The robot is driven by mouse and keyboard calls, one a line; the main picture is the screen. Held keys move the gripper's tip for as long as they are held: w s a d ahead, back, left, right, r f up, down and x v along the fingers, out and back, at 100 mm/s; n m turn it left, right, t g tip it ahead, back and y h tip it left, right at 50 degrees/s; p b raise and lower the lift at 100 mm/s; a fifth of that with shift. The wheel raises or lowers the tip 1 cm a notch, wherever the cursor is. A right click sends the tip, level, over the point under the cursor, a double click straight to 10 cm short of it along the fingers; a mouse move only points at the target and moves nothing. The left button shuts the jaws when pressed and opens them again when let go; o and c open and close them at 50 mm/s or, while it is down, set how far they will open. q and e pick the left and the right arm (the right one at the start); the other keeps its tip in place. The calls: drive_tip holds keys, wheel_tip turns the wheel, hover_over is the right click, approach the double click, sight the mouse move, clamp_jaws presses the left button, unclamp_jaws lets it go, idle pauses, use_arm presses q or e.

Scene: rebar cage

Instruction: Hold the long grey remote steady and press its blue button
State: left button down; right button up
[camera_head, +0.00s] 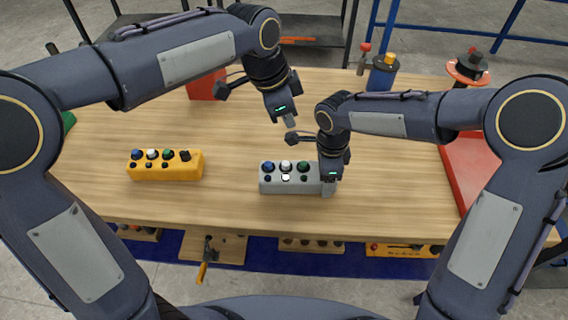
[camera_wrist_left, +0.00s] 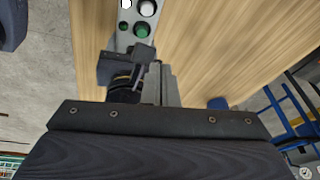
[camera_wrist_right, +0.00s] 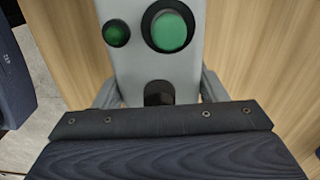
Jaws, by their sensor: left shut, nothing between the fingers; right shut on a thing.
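The long grey remote (camera_head: 292,189) lies on the wooden table in front of me. Its blue button (camera_head: 268,167) is at its left end, with a white and a green button beside it and smaller buttons in front. My right gripper (camera_head: 328,188) is shut on the remote's right end; in the right wrist view its fingers flank the grey body (camera_wrist_right: 140,72) near a black knob and the green button (camera_wrist_right: 170,31). My left gripper (camera_head: 291,122) is shut and empty, above the table behind the remote. The left wrist view shows part of the remote (camera_wrist_left: 125,42), without the blue button.
A yellow button box (camera_head: 165,168) stands to the left. A red object (camera_head: 206,86) is at the back left. Other controls lie below the front edge. The table between the boxes is clear.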

use_arm(q)
drive_tip(key=w+d+r+n+t+h, duration=0.3)
drive_tip(key=d+r+n+t+h, duration=0.3)
drive_tip(key=r+n+h, duration=0.35)
drive_tip(key=n+y, duration=0.9)
drive_tip(key=n, duration=1.9)
hover_over(268, 164)
wheel_tip(268, 164, down, 10)
drive_tip(key=shift+s+a+f, duration=0.2)
drive_tip(key=shift+s+a, duration=0.15)
drive_tip(key=shift+s, duration=0.05)
drive_tip(key=shift+f, duration=0.1)
drive_tip(key=shift+m, duration=0.25)
drive_tip(key=shift+f, duration=4.25)
